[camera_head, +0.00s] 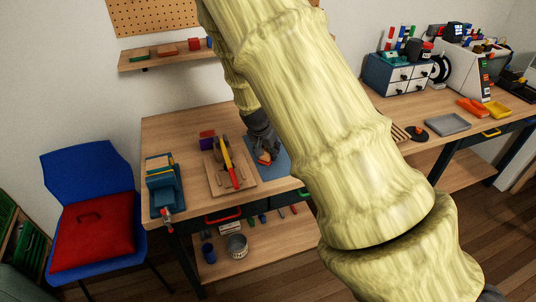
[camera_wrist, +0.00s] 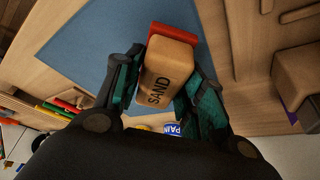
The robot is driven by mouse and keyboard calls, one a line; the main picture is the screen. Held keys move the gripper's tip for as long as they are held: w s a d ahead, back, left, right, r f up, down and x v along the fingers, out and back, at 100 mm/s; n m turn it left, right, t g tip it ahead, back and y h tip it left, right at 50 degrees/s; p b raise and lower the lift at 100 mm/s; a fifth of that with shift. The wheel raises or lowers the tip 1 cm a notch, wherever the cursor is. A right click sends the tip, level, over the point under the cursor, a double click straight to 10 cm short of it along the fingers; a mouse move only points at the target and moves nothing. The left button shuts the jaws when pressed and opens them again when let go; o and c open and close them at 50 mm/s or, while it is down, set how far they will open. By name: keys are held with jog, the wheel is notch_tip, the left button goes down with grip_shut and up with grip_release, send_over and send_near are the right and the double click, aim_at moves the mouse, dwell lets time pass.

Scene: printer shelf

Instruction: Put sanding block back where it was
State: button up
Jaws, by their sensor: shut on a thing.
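The sanding block (camera_wrist: 167,72) is tan with a red layer along its far side and the word SAND on its face. My gripper (camera_wrist: 165,80) is shut on it, with one dark green finger on each side. In the head view my gripper (camera_head: 261,146) points down over the blue mat (camera_head: 281,165) on the workbench, with a small part of the sanding block (camera_head: 264,157) showing below it. In the wrist view the blue mat (camera_wrist: 85,50) lies behind the block. I cannot tell whether the block touches the mat.
A wooden board (camera_head: 216,183) with a yellow and red tool lies left of the mat. A blue vise (camera_head: 163,187) stands at the bench's left end. A wall shelf (camera_head: 165,58) holds several small blocks. My arm hides the bench's right part.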

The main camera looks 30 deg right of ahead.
jog(key=shift+f, duration=1.35)
jog(key=o, duration=1.1)
jog(key=shift+f, duration=0.1)
jog(key=shift+c, duration=0.2)
jog(key=b+v, duration=0.2)
jog(key=v, duration=1)
jog(key=shift+d, duration=0.1)
